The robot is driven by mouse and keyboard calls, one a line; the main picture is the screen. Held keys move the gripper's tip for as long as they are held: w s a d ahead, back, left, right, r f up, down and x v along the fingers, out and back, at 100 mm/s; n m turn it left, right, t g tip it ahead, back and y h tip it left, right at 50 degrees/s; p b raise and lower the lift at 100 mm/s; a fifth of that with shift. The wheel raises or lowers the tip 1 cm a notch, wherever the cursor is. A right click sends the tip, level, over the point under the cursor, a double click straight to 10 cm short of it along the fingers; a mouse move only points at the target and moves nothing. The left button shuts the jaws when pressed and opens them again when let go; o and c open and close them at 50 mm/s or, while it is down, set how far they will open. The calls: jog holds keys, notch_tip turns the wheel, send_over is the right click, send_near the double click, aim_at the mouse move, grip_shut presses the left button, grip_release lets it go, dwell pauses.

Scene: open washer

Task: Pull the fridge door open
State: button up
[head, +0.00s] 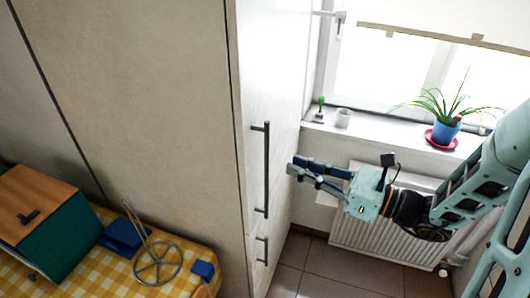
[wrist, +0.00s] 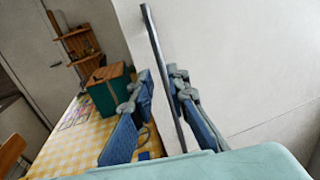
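The fridge is a tall white unit, and its door (head: 275,80) looks shut in the head view. A long dark vertical bar handle (head: 267,165) is on the door; it also shows in the wrist view (wrist: 157,45). My gripper (head: 291,165) is to the right of the handle, at about its mid-height, fingers pointing at it. In the wrist view my gripper (wrist: 161,73) has its two blue-padded fingers spread, with the handle bar in line with the gap between them. In the head view a small gap shows between fingertips and bar.
A shorter dark handle (head: 262,251) is below. A radiator (head: 380,235) and a windowsill (head: 390,132) with a potted plant (head: 446,128) are at right. A table with a yellow checked cloth (head: 95,275) is at left. Tiled floor (head: 320,270) lies before the door.

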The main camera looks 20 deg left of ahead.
jog(key=p+x, duration=0.1)
jog(key=x, duration=0.8)
jog(key=shift+c, duration=0.6)
grip_shut()
